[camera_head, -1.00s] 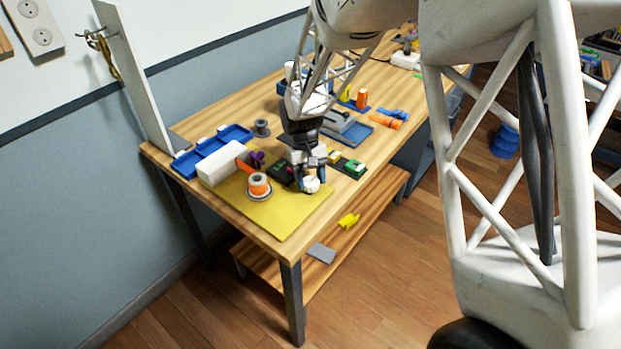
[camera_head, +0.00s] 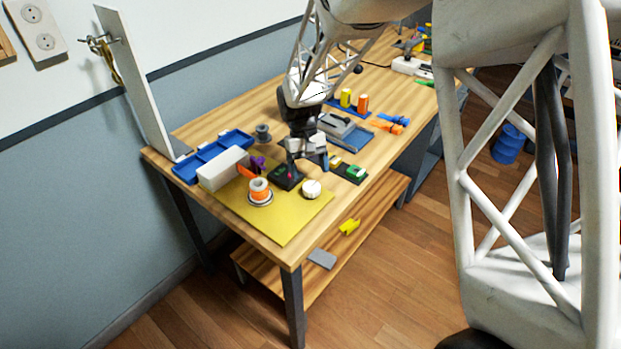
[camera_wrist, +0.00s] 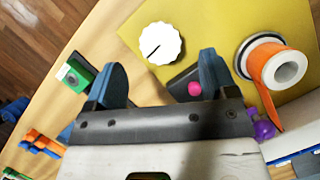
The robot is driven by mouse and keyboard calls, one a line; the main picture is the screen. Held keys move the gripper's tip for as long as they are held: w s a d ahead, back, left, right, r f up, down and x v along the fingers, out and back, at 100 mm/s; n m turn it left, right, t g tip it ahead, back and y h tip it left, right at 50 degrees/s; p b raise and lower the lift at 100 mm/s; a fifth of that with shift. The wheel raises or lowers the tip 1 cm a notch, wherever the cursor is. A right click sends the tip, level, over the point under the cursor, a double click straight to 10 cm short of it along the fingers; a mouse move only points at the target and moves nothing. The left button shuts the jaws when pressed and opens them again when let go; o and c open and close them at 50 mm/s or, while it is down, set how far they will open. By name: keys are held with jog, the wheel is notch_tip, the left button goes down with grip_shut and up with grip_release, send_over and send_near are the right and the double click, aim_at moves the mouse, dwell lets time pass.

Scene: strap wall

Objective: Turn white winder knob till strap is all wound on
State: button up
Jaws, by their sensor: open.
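The white winder knob (camera_head: 311,189) sits on the yellow mat (camera_head: 285,228). In the wrist view the knob (camera_wrist: 160,43) has a scalloped rim and a dark line on its face. The orange strap (camera_wrist: 269,104) runs off an orange and white spool (camera_wrist: 275,65); the spool (camera_head: 260,190) stands left of the knob in the head view. My gripper (camera_head: 308,164) is open and empty, behind and above the knob. In the wrist view its blue fingers (camera_wrist: 160,80) are spread and the knob lies beyond them, untouched. How much strap is wound on cannot be told.
A dark block with a pink button (camera_wrist: 195,88) is close to the right finger. A white box (camera_head: 222,168) and blue tray (camera_head: 212,154) stand to the left. A green and black piece (camera_head: 352,172) lies right of my gripper. The mat's front is clear.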

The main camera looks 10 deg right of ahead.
jog(key=v, duration=0.3)
jog(key=shift+r, duration=0.1)
dwell(0.5)
jog(key=s+d+r+m+t+y, duration=0.1)
jog(key=s+d+r+t, duration=0.1)
jog(key=s+d+r, duration=0.35)
jog(key=s+d+r+m+t, duration=0.1)
jog(key=s+d+r, duration=0.1)
jog(key=s+r, duration=0.6)
jog(key=s+d+r+t, duration=0.1)
jog(key=s+d+t, duration=0.1)
jog(key=s, duration=0.7)
jog(key=s+d+r+m+t, duration=0.1)
jog(key=s+d+t, duration=0.1)
jog(key=s, duration=0.6)
jog(key=shift+s+r, duration=0.3)
jog(key=shift+s, duration=0.1)
jog(key=shift+w, duration=0.1)
